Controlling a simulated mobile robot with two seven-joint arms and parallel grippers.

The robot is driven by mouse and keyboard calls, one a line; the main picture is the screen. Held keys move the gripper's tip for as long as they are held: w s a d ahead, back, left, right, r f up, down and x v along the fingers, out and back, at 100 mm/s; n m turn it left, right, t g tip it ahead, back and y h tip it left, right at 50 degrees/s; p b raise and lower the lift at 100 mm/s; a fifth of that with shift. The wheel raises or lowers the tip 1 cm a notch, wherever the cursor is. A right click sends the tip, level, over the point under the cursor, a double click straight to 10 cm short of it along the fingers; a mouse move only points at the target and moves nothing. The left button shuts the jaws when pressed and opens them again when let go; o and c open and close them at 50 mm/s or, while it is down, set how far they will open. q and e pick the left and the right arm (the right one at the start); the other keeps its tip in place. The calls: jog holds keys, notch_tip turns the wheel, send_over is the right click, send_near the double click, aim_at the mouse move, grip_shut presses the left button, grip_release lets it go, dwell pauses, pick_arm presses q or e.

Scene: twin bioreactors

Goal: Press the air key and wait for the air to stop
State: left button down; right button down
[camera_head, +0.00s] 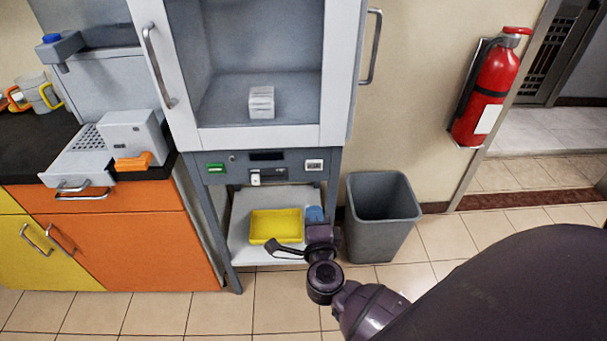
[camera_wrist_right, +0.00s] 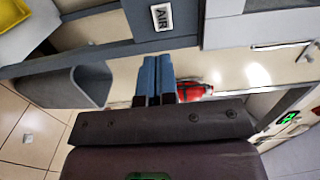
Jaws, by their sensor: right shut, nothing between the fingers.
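The air key (camera_head: 314,166) is a small white key at the right end of the grey panel under the glass-fronted cabinet. In the right wrist view the key (camera_wrist_right: 161,17) reads "AIR" and lies beyond the fingertips, apart from them. My right gripper (camera_head: 315,213) is below the panel, near the low shelf's right side. Its blue fingers (camera_wrist_right: 157,76) are shut together with nothing between them. Whether air is flowing cannot be told. My left gripper is not in view.
The panel also has a green key (camera_head: 216,168), a dark display (camera_head: 267,156) and a white-handled part (camera_head: 256,178). A yellow tray (camera_head: 277,226) sits on the low shelf. A grey bin (camera_head: 381,220) stands right of the frame. A fire extinguisher (camera_head: 488,88) hangs on the wall.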

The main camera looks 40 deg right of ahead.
jog(key=shift+s+d+m+g+h, duration=0.3)
jog(key=shift+d+m+h, duration=0.1)
jog(key=shift+d, duration=0.15)
jog(key=b, duration=0.2)
send_near(314, 167)
jog(key=x, duration=0.7)
jog(key=shift+f, duration=0.1)
jog(key=shift+w+d, duration=0.15)
jog(key=shift+w, duration=0.05)
